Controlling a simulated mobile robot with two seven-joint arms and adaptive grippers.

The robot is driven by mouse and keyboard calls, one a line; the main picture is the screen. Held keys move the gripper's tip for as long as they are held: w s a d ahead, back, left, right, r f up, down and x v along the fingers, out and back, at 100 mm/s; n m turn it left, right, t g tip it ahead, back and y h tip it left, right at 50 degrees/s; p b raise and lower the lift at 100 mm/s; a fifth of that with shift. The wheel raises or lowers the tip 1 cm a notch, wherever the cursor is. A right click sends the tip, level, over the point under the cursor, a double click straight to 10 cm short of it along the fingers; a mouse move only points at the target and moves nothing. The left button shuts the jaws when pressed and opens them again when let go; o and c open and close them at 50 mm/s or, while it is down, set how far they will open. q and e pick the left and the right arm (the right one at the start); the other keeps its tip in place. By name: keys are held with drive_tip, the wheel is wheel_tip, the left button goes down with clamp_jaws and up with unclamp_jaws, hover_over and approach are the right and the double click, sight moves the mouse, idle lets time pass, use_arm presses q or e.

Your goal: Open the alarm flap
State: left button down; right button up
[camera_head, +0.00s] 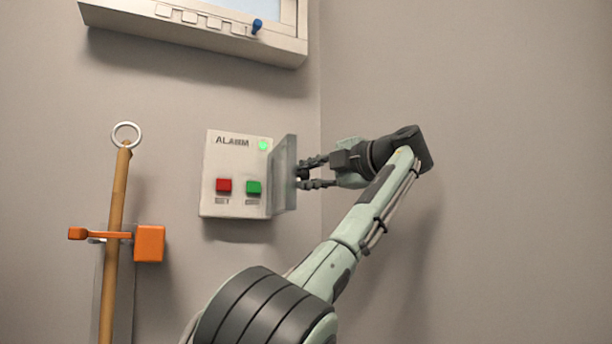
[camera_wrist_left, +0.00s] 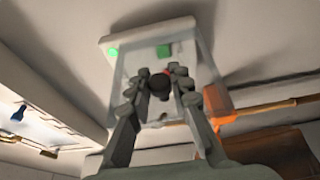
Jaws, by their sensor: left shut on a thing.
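The alarm box (camera_head: 232,205) is a white panel on the wall, marked ALARM, with a lit green lamp, a red button and a green button. Its clear flap (camera_head: 284,175) is hinged at the box's right side and stands swung out from the wall, leaving both buttons uncovered. My left gripper (camera_head: 302,174) is at the flap's outer face, shut on a small dark knob. In the left wrist view the fingers (camera_wrist_left: 160,82) close around the round dark knob (camera_wrist_left: 159,86) on the see-through flap (camera_wrist_left: 190,65), with the box (camera_wrist_left: 150,36) behind. My right gripper is not in view.
A wooden pole (camera_head: 115,210) with a ring on top stands at the left, in an orange clip (camera_head: 149,243) on the wall. A white framed panel (camera_head: 200,35) with a blue knob (camera_head: 256,26) is above. The right wall is bare.

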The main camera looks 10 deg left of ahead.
use_arm(q)
drive_tip(key=c, duration=1.4)
unclamp_jaws()
drive_tip(key=shift+a, duration=0.1)
drive_tip(key=shift+o, duration=0.2)
